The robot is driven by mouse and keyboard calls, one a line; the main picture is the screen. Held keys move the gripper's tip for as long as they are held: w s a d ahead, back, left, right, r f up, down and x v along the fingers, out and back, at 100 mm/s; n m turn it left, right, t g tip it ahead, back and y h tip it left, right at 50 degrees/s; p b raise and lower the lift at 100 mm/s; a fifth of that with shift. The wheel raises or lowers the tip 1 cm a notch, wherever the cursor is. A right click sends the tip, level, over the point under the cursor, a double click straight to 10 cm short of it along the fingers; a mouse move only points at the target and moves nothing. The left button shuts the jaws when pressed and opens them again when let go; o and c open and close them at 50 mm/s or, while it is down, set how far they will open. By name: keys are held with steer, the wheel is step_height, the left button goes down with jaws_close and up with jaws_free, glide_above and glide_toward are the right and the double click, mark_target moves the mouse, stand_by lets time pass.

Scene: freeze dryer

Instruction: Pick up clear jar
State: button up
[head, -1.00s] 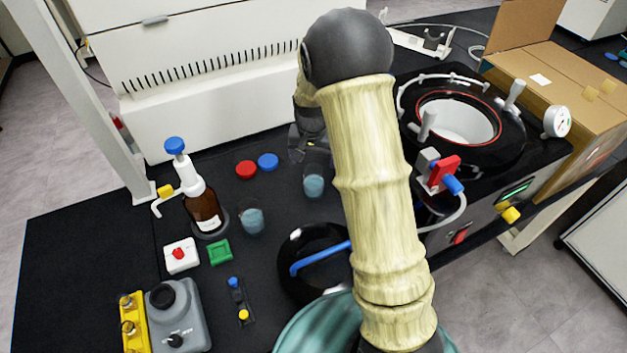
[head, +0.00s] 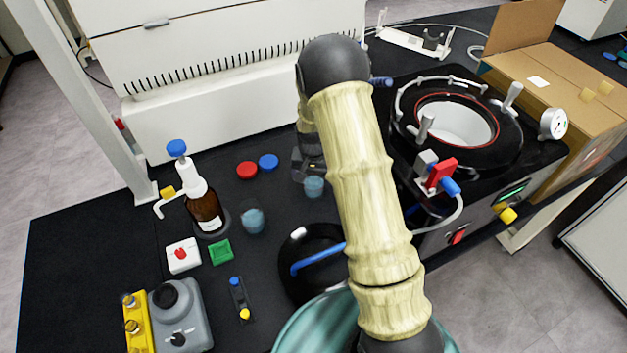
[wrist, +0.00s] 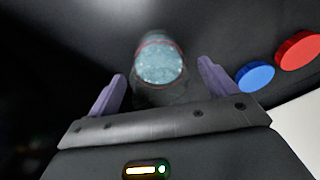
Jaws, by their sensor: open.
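A clear jar with pale blue contents (head: 314,187) stands on the black bench, partly hidden by my gripper (head: 308,170) in the head view. In the wrist view the same jar (wrist: 160,65) lies between and just beyond the two purple fingers of my gripper (wrist: 161,85). The fingers are apart, with a gap on both sides of the jar. A second clear jar with blue contents (head: 253,221) stands to the left in the head view.
Red (head: 247,171) and blue (head: 268,161) caps lie left of the gripper. A brown dispenser bottle (head: 205,210) stands further left. A black round vessel with a blue handle (head: 312,265) is in front. The freeze dryer chamber (head: 457,125) is at right.

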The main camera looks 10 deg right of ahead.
step_height(320, 180, down, 2)
steer(key=shift+w, duration=0.15)
stand_by(0.4)
steer(key=c, duration=1.2)
